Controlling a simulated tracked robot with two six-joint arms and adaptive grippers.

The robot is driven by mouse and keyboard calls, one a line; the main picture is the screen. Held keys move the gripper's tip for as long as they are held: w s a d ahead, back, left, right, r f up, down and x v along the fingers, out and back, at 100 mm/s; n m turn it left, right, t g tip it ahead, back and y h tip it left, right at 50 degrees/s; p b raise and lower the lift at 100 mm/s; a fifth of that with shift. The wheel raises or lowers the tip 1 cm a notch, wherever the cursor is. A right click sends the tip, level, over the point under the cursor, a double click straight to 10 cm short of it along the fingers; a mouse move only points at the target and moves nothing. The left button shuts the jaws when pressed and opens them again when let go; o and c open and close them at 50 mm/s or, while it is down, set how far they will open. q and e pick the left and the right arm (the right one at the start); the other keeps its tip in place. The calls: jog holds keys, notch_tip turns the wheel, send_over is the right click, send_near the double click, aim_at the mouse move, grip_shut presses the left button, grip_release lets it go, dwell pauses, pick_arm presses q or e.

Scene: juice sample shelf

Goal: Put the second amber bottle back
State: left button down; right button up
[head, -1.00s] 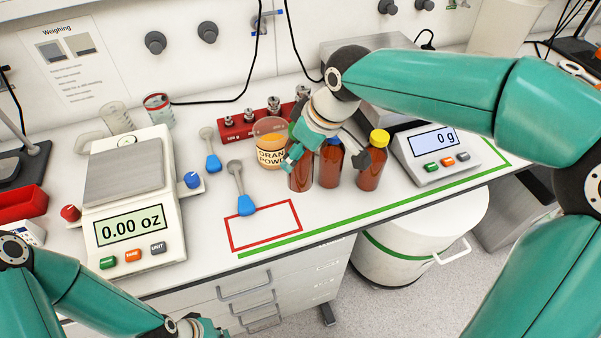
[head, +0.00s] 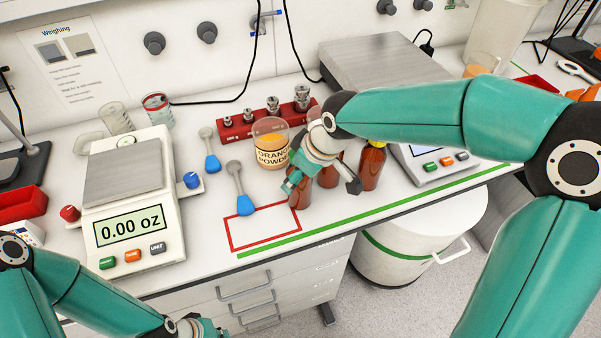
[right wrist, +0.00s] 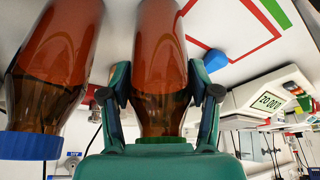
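Three amber bottles stand in a row on the bench right of the red outline (head: 263,228). My right gripper (head: 318,183) is shut on the leftmost amber bottle (head: 302,197), near the outline's upper right corner. My left gripper (head: 205,330) is at the bottom edge, fingers mostly cut off.
An orange powder jar (head: 271,150) and a red weight rack (head: 262,119) stand behind. Scales stand left (head: 125,200) and right (head: 440,160). A green line (head: 330,232) runs near the bench's front edge. The outline is empty.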

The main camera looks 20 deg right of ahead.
jog(key=o, duration=0.3)
jog(key=v, duration=1.2)
dwell(0.4)
